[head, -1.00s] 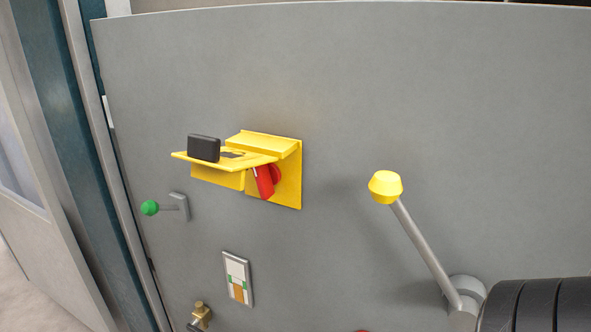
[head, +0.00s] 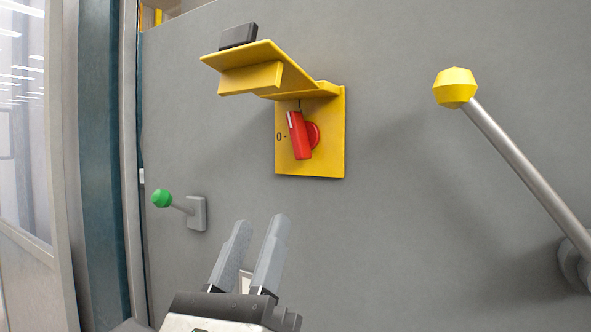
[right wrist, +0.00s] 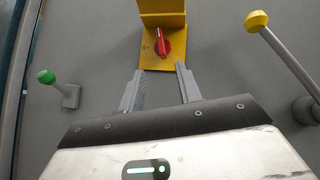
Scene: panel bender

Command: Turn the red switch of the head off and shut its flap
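The red switch (head: 302,136) sits on a yellow plate (head: 331,150) on the grey panel. Its handle stands nearly upright, its top leaning left, and does not point at the "0" mark on its left. The yellow flap (head: 285,68) is raised, sticking out above the switch, with a black block (head: 238,36) on its outer end. My right gripper (head: 261,222) is open and empty, below and in front of the switch. In the right wrist view the switch (right wrist: 162,42) shows beyond and between the parted fingertips, apart from them. My left gripper is not in view.
A green-knobbed lever (head: 163,198) is at the left on the panel. A grey lever with a yellow knob (head: 455,88) sticks out at the right. The panel around the switch is bare. A blue-green post (head: 100,160) stands at the left edge.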

